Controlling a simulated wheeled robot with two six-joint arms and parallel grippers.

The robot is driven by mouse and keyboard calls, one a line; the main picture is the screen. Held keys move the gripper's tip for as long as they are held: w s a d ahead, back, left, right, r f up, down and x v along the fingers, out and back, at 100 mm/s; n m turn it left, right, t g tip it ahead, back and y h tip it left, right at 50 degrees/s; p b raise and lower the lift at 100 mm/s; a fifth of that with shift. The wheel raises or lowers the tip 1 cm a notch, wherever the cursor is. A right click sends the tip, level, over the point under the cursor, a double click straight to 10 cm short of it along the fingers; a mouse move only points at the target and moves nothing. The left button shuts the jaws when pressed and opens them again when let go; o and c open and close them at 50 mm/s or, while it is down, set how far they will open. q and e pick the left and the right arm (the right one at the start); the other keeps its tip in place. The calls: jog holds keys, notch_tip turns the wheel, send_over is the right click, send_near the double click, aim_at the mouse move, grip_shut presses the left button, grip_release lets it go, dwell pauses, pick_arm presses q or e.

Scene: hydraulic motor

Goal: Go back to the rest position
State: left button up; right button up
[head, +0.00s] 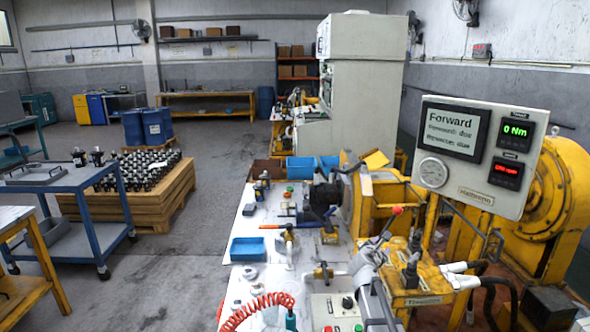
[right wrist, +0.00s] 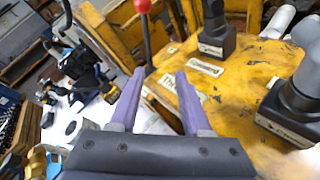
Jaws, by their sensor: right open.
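My right gripper (right wrist: 160,73) shows in the right wrist view with two purple fingers apart and nothing between them. It is above the yellow control stand, close to a lever with a red knob (right wrist: 143,5); I cannot tell whether it touches anything. Black levers (right wrist: 215,40) stand on the yellow surface beyond and to the right of the fingers. In the head view the red-knobbed lever (head: 397,210) and the yellow stand (head: 425,299) are right of the bench. My left gripper is not in view.
A monitor panel (head: 470,157) reading "Forward" and "0 Nm" stands above the levers. The white bench (head: 262,273) holds a blue tray (head: 248,249), tools and a red coiled hose (head: 262,304). A blue cart (head: 80,205) and a pallet of parts are left. The floor between is clear.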

jog(key=s+a+f+m+g+y+p, duration=0.2)
jog(key=s+a+m, duration=0.4)
jog(key=s, duration=0.8)
jog(key=s+a+f+m+g+y+p, duration=0.2)
jog(key=s+a+f+m+g, duration=0.2)
jog(key=s+a, duration=0.5)
jog(key=s+a+f+m+g+y+p, duration=0.1)
jog(key=s+a+m+g, duration=0.5)
jog(key=s, duration=1.3)
notch_tip(320, 180, down, 2)
jog(key=a+m+y, duration=0.1)
jog(key=m, duration=0.3)
jog(key=shift+a+g+p, duration=0.2)
jog(key=shift+g+p, duration=0.1)
jog(key=shift+p, duration=0.1)
